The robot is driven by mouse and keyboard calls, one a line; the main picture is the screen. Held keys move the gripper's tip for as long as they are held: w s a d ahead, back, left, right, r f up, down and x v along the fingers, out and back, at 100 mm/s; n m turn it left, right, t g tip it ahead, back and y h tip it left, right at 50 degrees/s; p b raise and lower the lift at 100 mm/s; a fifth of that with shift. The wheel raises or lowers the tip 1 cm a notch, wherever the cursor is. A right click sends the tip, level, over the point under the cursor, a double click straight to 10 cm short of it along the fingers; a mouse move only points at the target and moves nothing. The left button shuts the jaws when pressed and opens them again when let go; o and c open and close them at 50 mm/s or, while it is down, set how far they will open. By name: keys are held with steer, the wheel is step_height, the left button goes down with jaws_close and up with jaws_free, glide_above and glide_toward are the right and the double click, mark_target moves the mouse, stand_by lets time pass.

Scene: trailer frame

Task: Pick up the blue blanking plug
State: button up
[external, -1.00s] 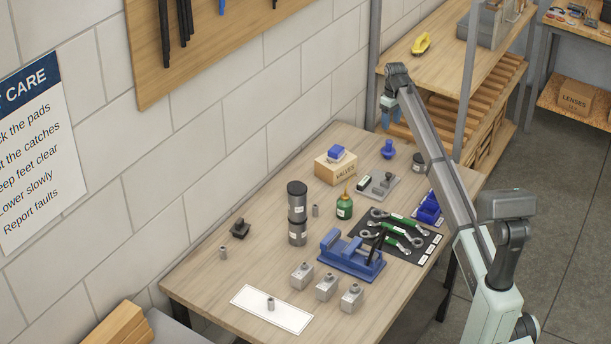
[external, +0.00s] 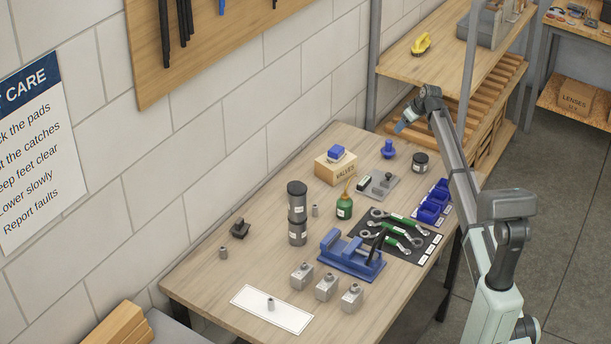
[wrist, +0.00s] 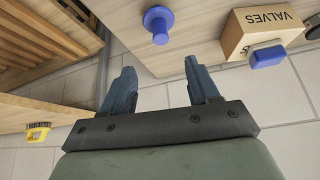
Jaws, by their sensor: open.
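The blue blanking plug (external: 388,149) stands on the far end of the wooden workbench, with a round knob above a wider flange.
Blue bins (external: 432,208) and a grey tray (external: 378,186) are nearer. A wooden shelf (external: 440,70) rises behind the bench.

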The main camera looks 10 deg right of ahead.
mark_target(390, 141)
steer(key=x, duration=1.3)
steer(key=shift+s, duration=0.1)
jaws_close()
stand_by(0.4)
